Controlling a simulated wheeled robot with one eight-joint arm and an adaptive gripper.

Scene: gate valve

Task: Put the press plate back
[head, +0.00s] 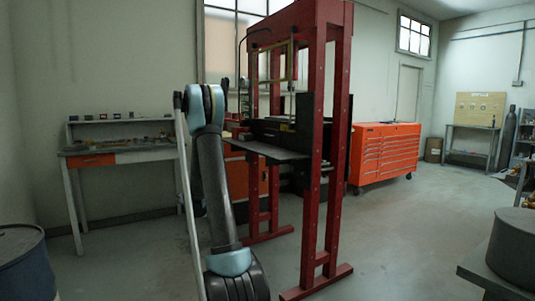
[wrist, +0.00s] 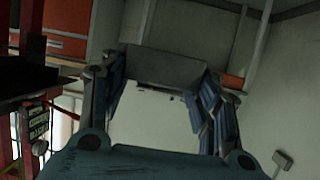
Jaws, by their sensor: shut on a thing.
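My gripper (wrist: 165,75) shows in the wrist view with its two fingers on either side of a flat grey piece, which I take to be the press plate (wrist: 165,66). The fingers are shut on it, and it spans the gap between their tips. In the head view a thin dark plate (head: 272,151) juts out level to the left of the red press (head: 330,150). I cannot tell for sure that it is the same plate. My arm hides the gripper in the head view. The press's dark bed (head: 285,133) stands behind that thin plate.
Dark and red press parts (wrist: 25,80) lie close on the left in the wrist view. A workbench (head: 120,155) stands at the back left, and an orange tool cabinet (head: 385,152) is right of the press. A blue drum (head: 22,262) is at front left.

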